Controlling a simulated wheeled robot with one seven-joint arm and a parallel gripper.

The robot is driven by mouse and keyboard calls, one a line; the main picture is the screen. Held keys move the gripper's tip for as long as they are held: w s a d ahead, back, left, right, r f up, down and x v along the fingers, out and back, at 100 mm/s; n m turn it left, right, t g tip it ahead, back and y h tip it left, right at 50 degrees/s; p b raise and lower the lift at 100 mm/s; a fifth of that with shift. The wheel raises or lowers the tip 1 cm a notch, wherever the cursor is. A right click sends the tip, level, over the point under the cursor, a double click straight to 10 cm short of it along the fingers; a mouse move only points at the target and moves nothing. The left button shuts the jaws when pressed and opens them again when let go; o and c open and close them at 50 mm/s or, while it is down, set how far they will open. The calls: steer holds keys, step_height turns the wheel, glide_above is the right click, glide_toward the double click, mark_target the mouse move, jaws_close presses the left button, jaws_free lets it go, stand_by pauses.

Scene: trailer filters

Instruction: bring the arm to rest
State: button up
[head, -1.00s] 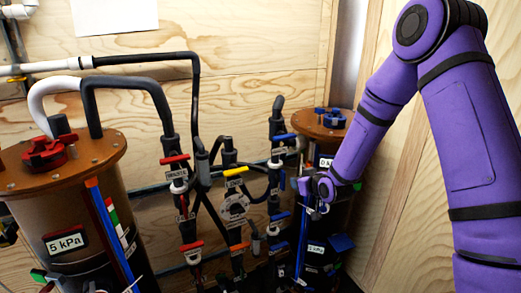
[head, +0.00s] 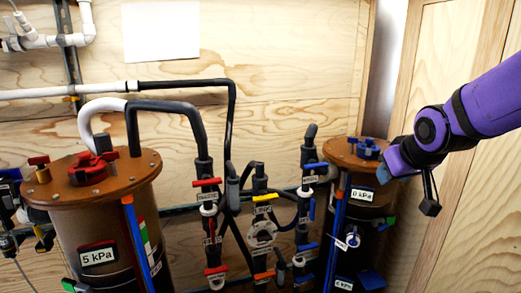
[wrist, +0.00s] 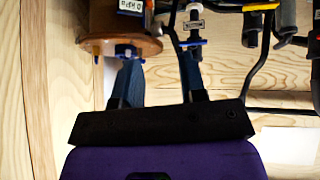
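My purple arm enters from the right in the head view and is bent, with my gripper (head: 386,169) beside the right filter's lid. In the wrist view my gripper (wrist: 158,62) shows two dark blue fingers spread apart with nothing between them, so it is open and empty. The right filter (head: 349,200) has a brown lid with blue knobs and a "0 kPa" label. Its lid (wrist: 142,45) shows upside down at the upper left of the wrist view, beyond the fingers. I cannot tell the exact gap between the fingers and the lid.
The left filter (head: 82,220) stands at the lower left with a red knob and a "5 kPa" label. Pipes and coloured valves (head: 262,230) run between the filters. A blank white sheet (head: 160,30) is on the plywood wall. Open space lies in front of the right wooden panel (head: 450,220).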

steer(key=s+r+m+g, duration=0.1)
steer(key=s+r, duration=0.1)
steer(key=s, duration=0.8)
steer(key=s+d+r+m+g, duration=0.1)
steer(key=s+r+g, duration=0.1)
steer(key=s, duration=0.9)
steer(key=shift+s+r, duration=0.25)
steer(key=shift+r, duration=0.25)
